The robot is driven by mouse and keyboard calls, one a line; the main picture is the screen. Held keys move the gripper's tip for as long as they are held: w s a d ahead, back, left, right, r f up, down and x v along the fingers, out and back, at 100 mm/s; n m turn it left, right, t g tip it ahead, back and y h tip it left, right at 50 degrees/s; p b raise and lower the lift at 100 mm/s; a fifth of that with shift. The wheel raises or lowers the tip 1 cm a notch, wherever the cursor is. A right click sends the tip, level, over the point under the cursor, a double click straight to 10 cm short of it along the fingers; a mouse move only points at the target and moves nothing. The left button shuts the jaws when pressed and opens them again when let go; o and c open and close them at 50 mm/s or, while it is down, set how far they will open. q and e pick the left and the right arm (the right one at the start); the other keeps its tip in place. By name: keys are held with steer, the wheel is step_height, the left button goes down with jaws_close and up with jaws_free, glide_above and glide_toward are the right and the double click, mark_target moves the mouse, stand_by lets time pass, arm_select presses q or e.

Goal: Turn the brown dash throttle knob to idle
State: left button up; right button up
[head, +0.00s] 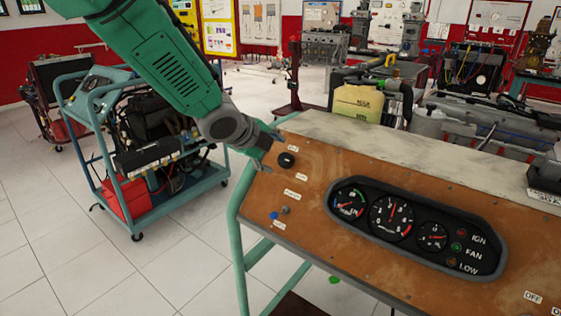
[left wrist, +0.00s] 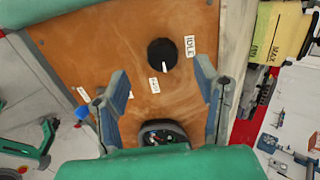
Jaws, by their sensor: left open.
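The brown dash panel (head: 330,165) slopes in front of me. The round black throttle knob (head: 287,160) sits at its upper left, with small white labels above and below it. In the left wrist view the knob (left wrist: 161,54) has a white pointer mark aimed downward in the picture, toward a small label. The IDLE label (left wrist: 190,47) is to the knob's right there. My left gripper (head: 268,143) is at the panel's upper left edge, beside the knob. In the wrist view its fingers (left wrist: 162,76) are spread, empty, with the knob between and beyond them. Contact is not visible.
A gauge cluster (head: 415,225) with dials and lamps is on the panel's right. A blue knob (head: 274,215) and small switch (head: 285,210) are lower left. A yellowish container (head: 358,104) stands behind. A teal engine cart (head: 150,205) is left, with open floor between.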

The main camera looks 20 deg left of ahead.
mark_target(284, 160)
arm_select(q)
steer(key=w+d+f, duration=0.2)
steer(key=w+d, duration=0.1)
steer(key=shift+f, duration=0.25)
steer(key=shift+w+a+f, duration=0.1)
steer(key=shift+w+f, duration=0.1)
steer(key=shift+f, duration=0.05)
steer(key=shift+w+a+f, duration=0.15)
steer(key=shift+a+f, duration=0.05)
steer(key=shift+a, duration=0.1)
steer(key=shift+a+f, duration=0.15)
steer(key=shift+a, duration=0.65)
steer(key=shift+d, duration=0.4)
steer(key=c, duration=1)
steer(key=shift+d, duration=0.45)
steer(key=shift+c, duration=0.8)
steer(key=shift+a, duration=0.1)
steer(key=shift+a, duration=0.1)
